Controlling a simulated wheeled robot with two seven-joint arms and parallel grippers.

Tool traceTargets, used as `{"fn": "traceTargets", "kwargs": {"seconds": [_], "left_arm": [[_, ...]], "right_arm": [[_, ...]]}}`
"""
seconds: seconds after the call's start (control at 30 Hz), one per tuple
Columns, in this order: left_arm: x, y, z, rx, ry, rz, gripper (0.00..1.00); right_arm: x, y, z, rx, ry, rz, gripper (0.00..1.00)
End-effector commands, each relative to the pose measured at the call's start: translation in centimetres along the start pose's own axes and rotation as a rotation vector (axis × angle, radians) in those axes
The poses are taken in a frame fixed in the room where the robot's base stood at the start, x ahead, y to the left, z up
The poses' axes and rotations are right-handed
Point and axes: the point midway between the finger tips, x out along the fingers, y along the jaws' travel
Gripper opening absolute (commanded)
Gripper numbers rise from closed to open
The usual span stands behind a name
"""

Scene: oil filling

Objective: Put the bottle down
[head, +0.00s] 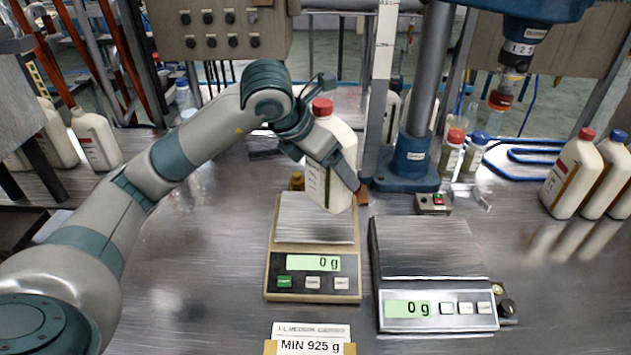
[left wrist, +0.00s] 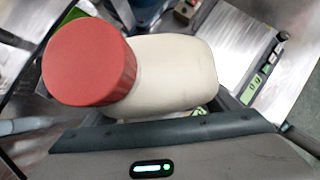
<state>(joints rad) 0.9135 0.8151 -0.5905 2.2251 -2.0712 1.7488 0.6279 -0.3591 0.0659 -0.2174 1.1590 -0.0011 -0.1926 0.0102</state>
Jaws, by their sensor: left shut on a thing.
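A cream bottle with a red cap (head: 333,165) is held by my left gripper (head: 335,160) above the back of the left scale (head: 315,222). The bottle leans slightly and its bottom appears to hang over the pan. The left scale reads 0 g. In the left wrist view the bottle (left wrist: 175,75) lies close to the camera, with its red cap at the left. My left gripper is shut on the bottle; its fingertips are mostly hidden by it. My right gripper is not in view.
A second scale (head: 425,250), also reading 0 g, stands to the right. Behind it rises a blue press column (head: 408,160). Capped bottles (head: 572,175) stand at the right, other bottles (head: 95,138) at the left. A sign (head: 310,335) reads MIN 925 g. The table's left-middle is clear.

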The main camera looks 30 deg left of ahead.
Motion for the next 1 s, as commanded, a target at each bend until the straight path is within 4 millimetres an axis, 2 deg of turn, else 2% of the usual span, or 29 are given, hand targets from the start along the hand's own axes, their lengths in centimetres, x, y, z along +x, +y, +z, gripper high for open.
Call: {"fn": "traceTargets", "kwargs": {"seconds": [0.1, 0.3, 0.73, 1.0], "left_arm": [[0.2, 1.6, -1.1, -0.002, 0.001, 0.003, 0.31], [0.6, 2.6, -2.0, 0.001, -0.003, 0.001, 0.31], [0.8, 2.7, -2.2, 0.001, -0.003, 0.000, 0.31], [2.8, 2.7, -3.5, -0.001, 0.000, 0.000, 0.31]], "right_arm": [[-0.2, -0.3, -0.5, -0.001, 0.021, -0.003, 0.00], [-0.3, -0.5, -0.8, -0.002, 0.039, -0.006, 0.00], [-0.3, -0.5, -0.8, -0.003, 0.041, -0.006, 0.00], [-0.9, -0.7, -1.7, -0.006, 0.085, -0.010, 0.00]]}}
